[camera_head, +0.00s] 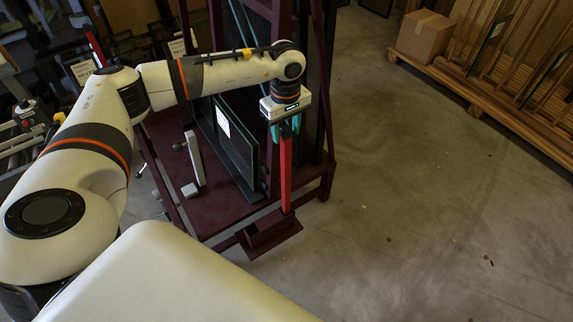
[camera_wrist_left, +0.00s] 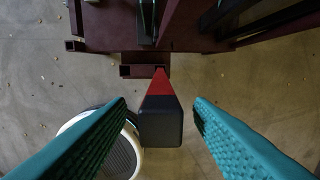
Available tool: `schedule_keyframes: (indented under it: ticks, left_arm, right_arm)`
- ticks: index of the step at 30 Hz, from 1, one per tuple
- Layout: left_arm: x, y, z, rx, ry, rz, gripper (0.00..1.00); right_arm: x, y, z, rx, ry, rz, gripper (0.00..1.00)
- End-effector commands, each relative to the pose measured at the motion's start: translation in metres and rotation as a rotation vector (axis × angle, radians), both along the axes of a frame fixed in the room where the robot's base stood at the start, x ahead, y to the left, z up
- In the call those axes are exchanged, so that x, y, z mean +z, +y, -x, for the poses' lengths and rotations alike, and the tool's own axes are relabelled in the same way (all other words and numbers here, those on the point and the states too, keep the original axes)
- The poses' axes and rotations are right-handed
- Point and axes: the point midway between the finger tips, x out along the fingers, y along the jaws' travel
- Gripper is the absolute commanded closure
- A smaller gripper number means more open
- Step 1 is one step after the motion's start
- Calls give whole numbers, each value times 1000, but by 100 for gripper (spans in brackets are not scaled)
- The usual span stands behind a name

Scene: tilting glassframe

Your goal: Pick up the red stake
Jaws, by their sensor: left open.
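The red stake (camera_head: 286,174) stands upright, its lower end at a maroon bracket (camera_head: 268,234) on the frame's front corner. In the left wrist view, the stake's black top end (camera_wrist_left: 160,126) faces the camera and its red shaft (camera_wrist_left: 160,86) narrows away below. My left gripper (camera_head: 286,126) is above the stake, pointing down. Its two teal fingers are open, one on each side of the stake's top, with gaps visible in the wrist view (camera_wrist_left: 160,108). My right gripper is not in view.
The maroon glass frame (camera_head: 325,168) with dark panes rises close behind my left gripper. Another red bar (camera_head: 95,47) shows at the upper left. A cardboard box (camera_head: 424,36) sits on a wooden rack at the upper right. The floor on the right is clear.

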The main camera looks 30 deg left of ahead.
Motion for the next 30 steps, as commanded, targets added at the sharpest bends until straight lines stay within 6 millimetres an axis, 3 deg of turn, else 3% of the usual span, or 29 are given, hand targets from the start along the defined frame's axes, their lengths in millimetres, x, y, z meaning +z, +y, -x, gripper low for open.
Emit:
schedule_keyframes:
  ticks: [9, 18, 27, 30]
  left_arm:
    - [-44, 0, 0, 1, 2, 1, 53]
    - [-49, 0, 0, 1, 0, 1, 53]
    - [-48, 0, 0, 1, 0, 1, 100]
    - [-48, 0, -1, 1, 0, 1, 100]
  right_arm:
    - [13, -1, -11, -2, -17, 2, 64]
    - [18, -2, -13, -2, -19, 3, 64]
    - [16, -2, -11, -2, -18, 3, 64]
    - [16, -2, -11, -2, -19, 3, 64]
